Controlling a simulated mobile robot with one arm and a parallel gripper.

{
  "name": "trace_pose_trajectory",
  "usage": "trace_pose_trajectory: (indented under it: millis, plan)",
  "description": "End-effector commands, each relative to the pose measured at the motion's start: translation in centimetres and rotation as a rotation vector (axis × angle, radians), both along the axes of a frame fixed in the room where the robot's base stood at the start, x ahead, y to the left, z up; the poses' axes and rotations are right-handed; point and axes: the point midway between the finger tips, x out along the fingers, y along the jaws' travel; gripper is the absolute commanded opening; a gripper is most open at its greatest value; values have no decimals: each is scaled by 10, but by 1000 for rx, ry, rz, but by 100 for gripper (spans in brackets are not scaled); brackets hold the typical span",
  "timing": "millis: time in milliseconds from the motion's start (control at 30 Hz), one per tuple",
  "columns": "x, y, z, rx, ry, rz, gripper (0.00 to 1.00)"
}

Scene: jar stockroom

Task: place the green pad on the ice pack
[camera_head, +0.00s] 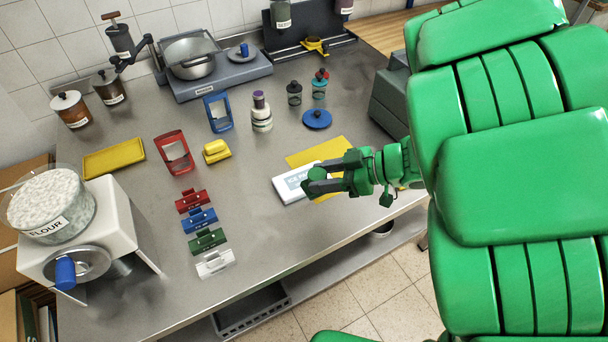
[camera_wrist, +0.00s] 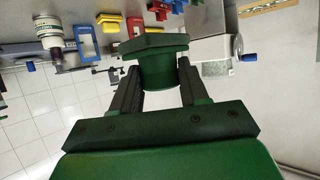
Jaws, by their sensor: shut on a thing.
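The green pad (camera_wrist: 160,62) is between the two fingers of my gripper (camera_wrist: 160,88) in the wrist view, with its wide flat face outward. In the head view my gripper (camera_head: 322,180) is over the right part of the ice pack and is shut on the pad. The ice pack (camera_head: 288,187) is a white, lettered slab lying flat on the steel table. My gripper and the pad hide its right end. I cannot tell how high the pad is above it.
A yellow sheet (camera_head: 304,157) lies beside and behind the ice pack. A yellow butter-like block (camera_head: 216,151), a blue lid (camera_head: 317,119) and a row of coloured clips (camera_head: 206,240) stand around. The table's front edge (camera_head: 300,254) is near. Bare steel lies left of the ice pack.

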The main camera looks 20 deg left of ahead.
Motion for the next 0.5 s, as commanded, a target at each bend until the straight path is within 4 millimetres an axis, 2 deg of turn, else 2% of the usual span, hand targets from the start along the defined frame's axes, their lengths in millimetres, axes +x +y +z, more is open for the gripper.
trace_pose_trajectory:
  millis: [500]
  plan:
    - [48, 29, -26, 2, 4, 1, 14]
